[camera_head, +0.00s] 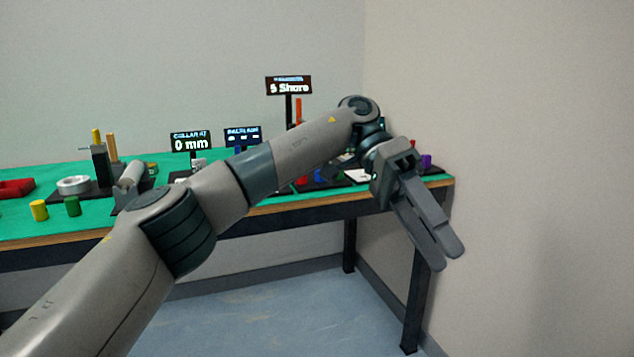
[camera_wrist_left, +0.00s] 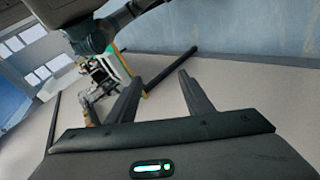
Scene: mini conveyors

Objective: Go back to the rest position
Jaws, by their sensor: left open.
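My left arm comes in from the lower left of the head view and reaches across in front of the table. My left gripper (camera_head: 450,258) is at its end, pointing down and to the right, beside the table's right front corner. Its two fingers are apart with nothing seen between them. In the left wrist view the fingers of the left gripper (camera_wrist_left: 160,88) also stand apart and empty. My right gripper does not show clearly in either view.
The green-topped table (camera_head: 20,229) carries small cylinders, a red part (camera_head: 16,188), a white ring (camera_head: 73,185) and several small display signs. My arm hides part of the tabletop. A wall (camera_head: 540,180) stands to the right. The floor (camera_head: 290,310) in front is clear.

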